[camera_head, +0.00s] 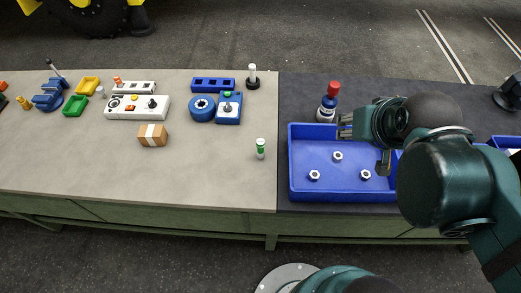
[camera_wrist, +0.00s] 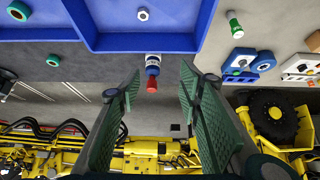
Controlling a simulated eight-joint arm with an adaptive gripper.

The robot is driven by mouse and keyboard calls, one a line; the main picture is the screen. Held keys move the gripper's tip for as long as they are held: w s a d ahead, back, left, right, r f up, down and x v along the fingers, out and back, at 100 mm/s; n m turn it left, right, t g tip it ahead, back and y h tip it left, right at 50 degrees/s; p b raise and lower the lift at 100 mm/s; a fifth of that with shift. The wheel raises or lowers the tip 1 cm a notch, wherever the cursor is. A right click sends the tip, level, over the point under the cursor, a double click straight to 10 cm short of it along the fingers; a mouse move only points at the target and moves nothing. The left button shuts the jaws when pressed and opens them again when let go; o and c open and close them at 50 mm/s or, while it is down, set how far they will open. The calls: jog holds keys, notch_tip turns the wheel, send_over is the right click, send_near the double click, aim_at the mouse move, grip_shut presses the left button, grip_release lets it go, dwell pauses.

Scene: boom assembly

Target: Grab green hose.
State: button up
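The item that best fits the green hose is a small upright white cylinder with a green upper part (camera_head: 260,147), on the light table near its right edge. It also shows in the wrist view, green and white (camera_wrist: 235,24), at the upper right. My gripper (camera_head: 345,127) is above the back of the blue tray, to the right of that item and apart from it. In the wrist view my gripper (camera_wrist: 160,78) has its two green fingers spread, with nothing held. A red-capped blue and white bottle (camera_wrist: 152,68) shows beyond the gap between them.
The blue tray (camera_head: 297,190) holds 3 nuts on the dark table. The red-capped bottle (camera_head: 328,103) stands behind the tray. A cardboard box (camera_head: 152,136), a white control box (camera_head: 137,107) and blue parts (camera_head: 203,107) stand on the light table. Its front middle is clear.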

jog(key=n+g+b, duration=0.2)
jog(key=n+g, duration=0.3)
jog(key=n, duration=1)
send_near(260, 141)
jog(key=w+d, duration=0.1)
jog(key=d, duration=0.7)
jog(key=a+f+n, duration=0.1)
jog(key=a+f, duration=0.1)
jog(key=f, duration=0.1)
jog(key=a+f+n+g, duration=0.1)
jog(key=a+f+n, duration=0.1)
jog(key=a, duration=0.1)
jog(key=w+a+f+n+g, duration=0.1)
jog(key=a+f, duration=0.1)
jog(key=f, duration=0.1)
jog(key=shift+a+f+n+b, duration=0.25)
jog(key=shift+f+n+b, duration=0.1)
jog(key=shift+n+b, duration=0.05)
jog(key=shift+s+a+f, duration=0.1)
jog(key=shift+a+f, duration=0.1)
jog(key=shift+f, duration=0.15)
jog(key=shift+f, duration=1.3)
